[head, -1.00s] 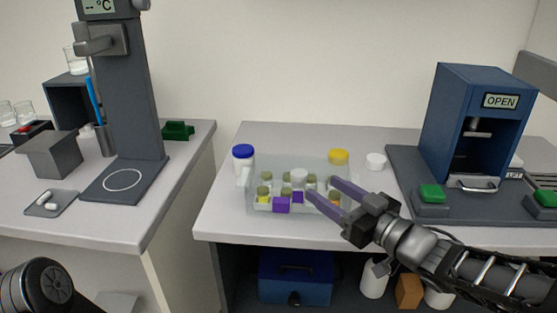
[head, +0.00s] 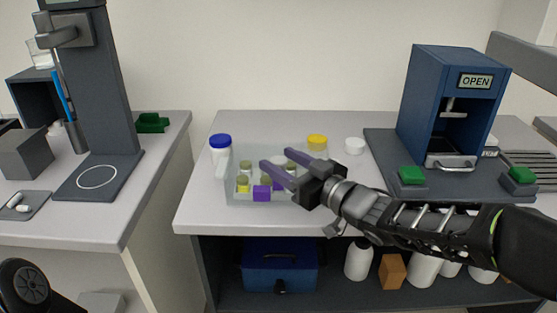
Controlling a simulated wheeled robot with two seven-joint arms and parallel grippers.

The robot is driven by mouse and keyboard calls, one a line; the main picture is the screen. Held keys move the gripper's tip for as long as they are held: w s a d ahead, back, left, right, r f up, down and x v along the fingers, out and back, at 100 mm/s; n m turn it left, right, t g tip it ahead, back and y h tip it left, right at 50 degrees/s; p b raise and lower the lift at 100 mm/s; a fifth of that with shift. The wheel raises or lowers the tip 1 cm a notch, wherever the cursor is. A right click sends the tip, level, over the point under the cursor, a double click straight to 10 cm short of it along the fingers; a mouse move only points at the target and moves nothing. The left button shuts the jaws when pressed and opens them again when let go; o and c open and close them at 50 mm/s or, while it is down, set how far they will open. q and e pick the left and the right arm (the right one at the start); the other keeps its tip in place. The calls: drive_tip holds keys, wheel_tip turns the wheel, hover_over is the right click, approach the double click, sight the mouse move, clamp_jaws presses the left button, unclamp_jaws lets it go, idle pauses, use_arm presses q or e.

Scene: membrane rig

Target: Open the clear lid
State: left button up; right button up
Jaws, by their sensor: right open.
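A clear box (head: 232,193) stands on the middle bench and holds several small vials (head: 243,184) with olive caps. Its clear lid is hard to make out against the box, so I cannot tell whether it is open or shut. A purple block (head: 262,193) shows at the box's front side. My right gripper (head: 274,162) is open, with its two purple fingers over the box from the right. The fingers and wrist hide the right part of the box. A dark round part of my left arm shows at the bottom left, but its gripper is out of view.
A blue-capped white bottle (head: 220,152) stands left of the box. A yellow-capped jar (head: 317,145) and a white cap (head: 355,146) are behind it. A blue press (head: 455,105) reading OPEN stands right, with green buttons. The bench's front left is clear.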

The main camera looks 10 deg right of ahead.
drive_tip(key=shift+w+a, duration=0.35)
drive_tip(key=shift+w, duration=0.3)
clamp_jaws()
idle(1.0)
